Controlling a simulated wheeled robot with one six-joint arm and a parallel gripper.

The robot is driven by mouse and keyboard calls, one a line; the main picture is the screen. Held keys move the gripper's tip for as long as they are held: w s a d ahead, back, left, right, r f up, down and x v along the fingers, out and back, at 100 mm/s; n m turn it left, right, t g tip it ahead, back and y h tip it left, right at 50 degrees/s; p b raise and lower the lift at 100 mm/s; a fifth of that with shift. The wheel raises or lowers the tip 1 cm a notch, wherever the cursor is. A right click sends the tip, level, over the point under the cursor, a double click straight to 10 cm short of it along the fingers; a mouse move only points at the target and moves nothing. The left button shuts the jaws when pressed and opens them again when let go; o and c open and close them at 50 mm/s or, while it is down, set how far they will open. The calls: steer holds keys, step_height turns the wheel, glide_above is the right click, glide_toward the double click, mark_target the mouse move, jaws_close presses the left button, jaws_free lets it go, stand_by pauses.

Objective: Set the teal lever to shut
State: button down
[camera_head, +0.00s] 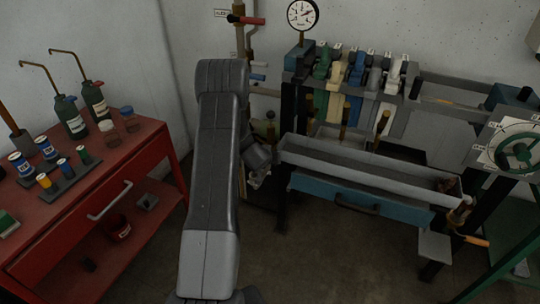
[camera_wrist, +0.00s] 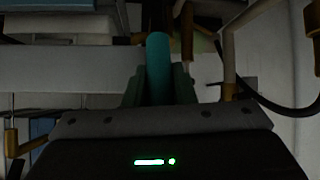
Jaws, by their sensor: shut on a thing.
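The teal lever (camera_wrist: 158,55) shows in the wrist view as a rounded teal bar, upright in the picture. My gripper (camera_wrist: 158,80) has its two greenish fingers on either side of it, shut on it. The lever's lower part is hidden between the fingers and the gripper body, and its pivot is not clear to me. In the head view my arm covers the middle of the picture. I cannot make out the teal lever or the fingertips there.
A grey trough (camera_head: 365,170) over a blue drawer (camera_head: 345,200) stands right of my arm. A red cart (camera_head: 75,225) with bottles and cans is at the left. Brown pipes (camera_wrist: 228,65) and a black hose (camera_wrist: 270,105) lie close right of the gripper. Floor between cart and trough is clear.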

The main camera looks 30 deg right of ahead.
steer(key=c, duration=1.2)
jaws_free()
steer(key=shift+r, duration=0.1)
steer(key=b+v, duration=0.1)
steer(key=v, duration=1.2)
steer(key=shift+s+a+r, duration=0.15)
steer(key=shift+a+r, duration=0.05)
